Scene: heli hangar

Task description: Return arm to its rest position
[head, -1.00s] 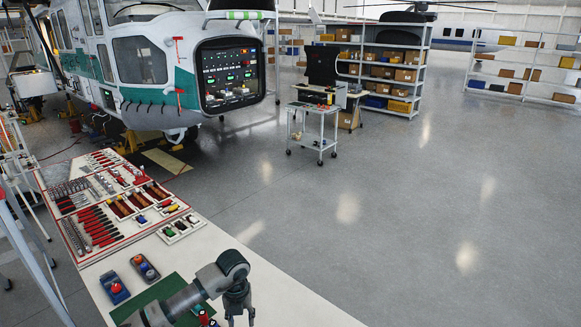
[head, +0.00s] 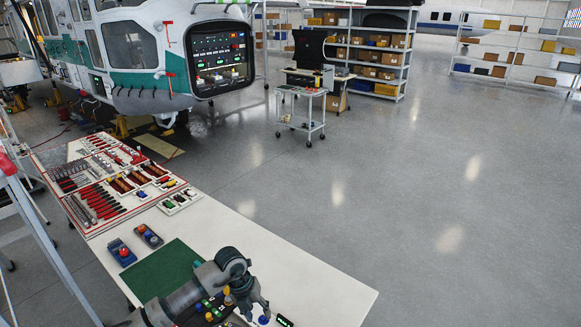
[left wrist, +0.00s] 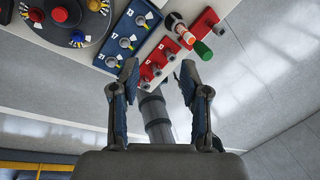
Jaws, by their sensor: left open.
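My left arm comes in low in the head view, over the white table (head: 330,287). My left gripper (head: 257,312) points down near the table's front part, close to small coloured knobs. In the left wrist view the left gripper (left wrist: 160,75) has its two fingers spread apart with nothing between them. Beyond the fingertips are a blue panel (left wrist: 127,37) with numbered knobs and a red panel (left wrist: 160,62) with switches. My right gripper is not in view.
A green mat (head: 160,270) and two small button boxes lie on the table left of the arm. Tool trays (head: 105,185) fill its far end. A helicopter (head: 150,60) and a cart (head: 302,112) stand beyond. The floor at right is clear.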

